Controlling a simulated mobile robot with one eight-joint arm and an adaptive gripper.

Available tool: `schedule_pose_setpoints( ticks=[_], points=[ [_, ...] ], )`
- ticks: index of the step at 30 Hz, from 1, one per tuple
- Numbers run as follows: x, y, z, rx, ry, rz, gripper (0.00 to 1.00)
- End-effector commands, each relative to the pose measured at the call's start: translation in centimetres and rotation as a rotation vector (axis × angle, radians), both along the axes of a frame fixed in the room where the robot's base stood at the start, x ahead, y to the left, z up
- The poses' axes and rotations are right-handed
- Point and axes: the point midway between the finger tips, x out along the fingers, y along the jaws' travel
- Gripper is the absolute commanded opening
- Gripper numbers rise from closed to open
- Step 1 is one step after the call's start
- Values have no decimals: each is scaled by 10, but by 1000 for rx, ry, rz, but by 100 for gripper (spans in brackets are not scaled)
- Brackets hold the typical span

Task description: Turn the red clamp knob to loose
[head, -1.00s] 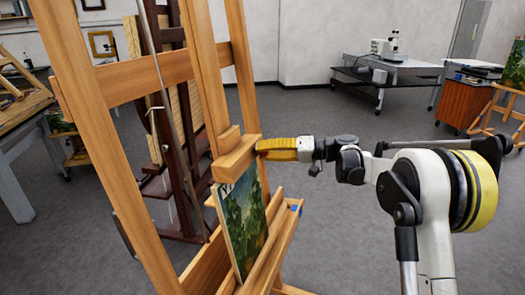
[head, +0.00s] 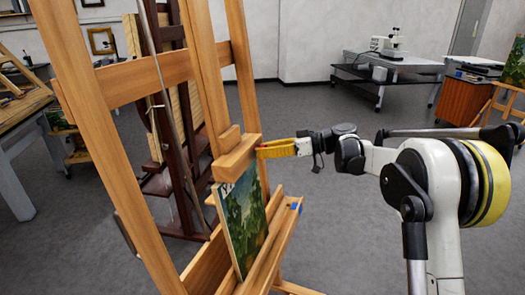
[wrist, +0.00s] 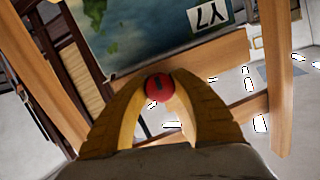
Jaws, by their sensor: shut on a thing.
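The red clamp knob (wrist: 159,88) is round with a dark mark on its face. In the wrist view it sits between the two yellow fingertips of my gripper (wrist: 159,84), which are shut on it. In the head view my gripper (head: 278,149) reaches in from the right to the wooden clamp block (head: 236,158) of the easel. Only a little red of the knob shows there at the fingertips. A landscape painting (head: 242,222) stands on the easel below the block. The knob's loose and tight positions cannot be told.
The wooden easel (head: 140,80) fills the left and middle, its lower ledge (head: 270,246) under the painting. A darker easel (head: 166,110) stands behind it. The floor between is clear.

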Motion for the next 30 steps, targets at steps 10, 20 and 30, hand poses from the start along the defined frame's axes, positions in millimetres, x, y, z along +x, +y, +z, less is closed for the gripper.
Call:
schedule_pose_setpoints(
  ticks=[10,20,30],
  points=[
    [1,-1,1,-16,-48,3,0],
    [1,-2,1,-16,-48,3,34],
    [1,-1,0,-16,-47,5,55]
  ],
)
